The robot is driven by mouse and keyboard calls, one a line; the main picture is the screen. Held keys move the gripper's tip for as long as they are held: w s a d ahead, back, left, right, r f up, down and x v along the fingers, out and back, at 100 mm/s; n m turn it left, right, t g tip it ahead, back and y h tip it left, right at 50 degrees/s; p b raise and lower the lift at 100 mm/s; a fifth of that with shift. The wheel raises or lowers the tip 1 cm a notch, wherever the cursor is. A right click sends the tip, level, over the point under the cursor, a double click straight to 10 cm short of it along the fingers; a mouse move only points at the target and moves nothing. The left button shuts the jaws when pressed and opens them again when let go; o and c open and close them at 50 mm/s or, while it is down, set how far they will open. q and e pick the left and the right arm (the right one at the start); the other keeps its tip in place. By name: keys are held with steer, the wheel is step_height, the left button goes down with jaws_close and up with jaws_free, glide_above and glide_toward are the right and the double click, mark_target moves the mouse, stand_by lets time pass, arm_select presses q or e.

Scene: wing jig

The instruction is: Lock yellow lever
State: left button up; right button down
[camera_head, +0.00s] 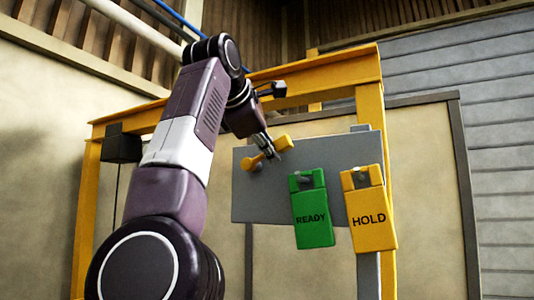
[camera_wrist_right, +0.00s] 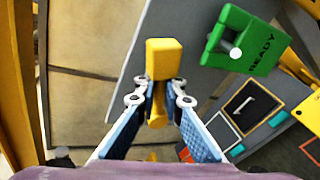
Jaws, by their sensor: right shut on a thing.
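The yellow lever (camera_head: 257,160) is mounted on the grey panel (camera_head: 245,205) and slants up to the right in the head view. In the right wrist view the yellow lever (camera_wrist_right: 164,58) shows a square block at one end and a narrower bar below it. My right gripper (camera_head: 272,149) is at the lever, and its two fingers (camera_wrist_right: 159,92) lie on either side of the bar, shut on it. Part of the lever is hidden by the gripper in the head view. My left gripper is not in view.
A green READY tag (camera_head: 311,216) and a yellow HOLD tag (camera_head: 371,215) hang on the panel to the right of the lever. A yellow frame (camera_head: 325,75) stands around the panel. A dark box (camera_head: 122,148) hangs at its left.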

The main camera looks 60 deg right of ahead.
steer(key=shift+s+d+r, duration=0.1)
steer(key=shift+s+r, duration=0.1)
steer(key=shift+r, duration=0.1)
steer(key=c, duration=2)
jaws_free()
steer(key=shift+c, duration=0.2)
steer(key=o, duration=0.4)
steer(key=shift+w+d+f, duration=0.15)
steer(key=shift+d+f, duration=0.05)
steer(key=shift+d, duration=0.05)
steer(key=shift+a, duration=0.2)
steer(key=v, duration=1.1)
steer(key=shift+w+a, duration=0.2)
steer(key=shift+a, duration=0.05)
